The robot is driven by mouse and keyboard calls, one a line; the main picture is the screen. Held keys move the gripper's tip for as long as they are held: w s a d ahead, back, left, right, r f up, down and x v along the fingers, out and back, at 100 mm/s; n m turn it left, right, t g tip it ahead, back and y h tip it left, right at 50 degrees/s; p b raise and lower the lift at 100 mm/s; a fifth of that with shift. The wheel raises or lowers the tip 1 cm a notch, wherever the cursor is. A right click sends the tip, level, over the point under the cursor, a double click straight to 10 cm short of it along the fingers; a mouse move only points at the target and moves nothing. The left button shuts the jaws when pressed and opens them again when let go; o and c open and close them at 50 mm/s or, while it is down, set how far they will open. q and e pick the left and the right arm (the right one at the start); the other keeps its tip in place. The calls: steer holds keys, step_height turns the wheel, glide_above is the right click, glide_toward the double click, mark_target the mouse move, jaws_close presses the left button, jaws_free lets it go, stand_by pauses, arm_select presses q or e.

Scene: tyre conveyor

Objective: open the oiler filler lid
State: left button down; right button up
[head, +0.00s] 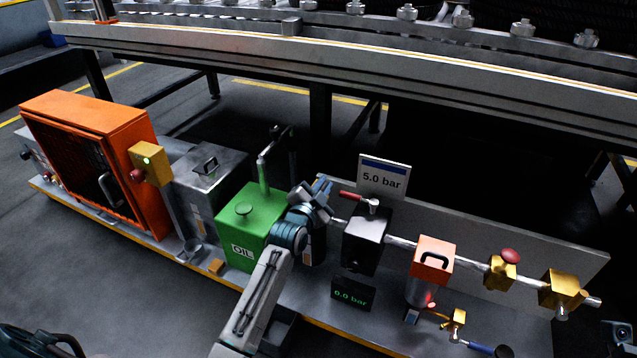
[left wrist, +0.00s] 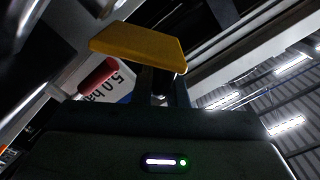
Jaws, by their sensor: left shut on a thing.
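My left gripper (head: 322,188) is at the right of the green oil box, just left of the red-handled valve. The wrist view shows its dark fingers (left wrist: 160,85) shut at a flat yellow plate (left wrist: 138,46), which looks like the oiler filler lid. The plate sits tilted at the fingertips; I cannot make it out in the head view. The oiler body (head: 314,246) stands below the gripper, mostly hidden by my left arm. My right gripper is not in view.
The green OIL box (head: 240,233) stands close left of my arm. The red valve handle (head: 352,196), a 5.0 bar sign (head: 383,178) and a dark block (head: 364,240) stand close right. The conveyor frame (head: 330,52) runs behind. A 0.0 bar display (head: 351,296) sits in front.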

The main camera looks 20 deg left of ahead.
arm_select(q)
steer(key=shift+d+f+m, duration=0.2)
steer(key=shift+d+m, duration=0.55)
steer(key=shift+m, duration=0.55)
steer(key=shift+d+f+m, duration=0.2)
steer(key=shift+d+m, duration=0.55)
steer(key=shift+m, duration=0.55)
steer(key=shift+d+f, duration=0.1)
steer(key=shift+m, duration=0.3)
steer(key=shift+s, duration=0.1)
steer(key=c, duration=1.8)
jaws_free()
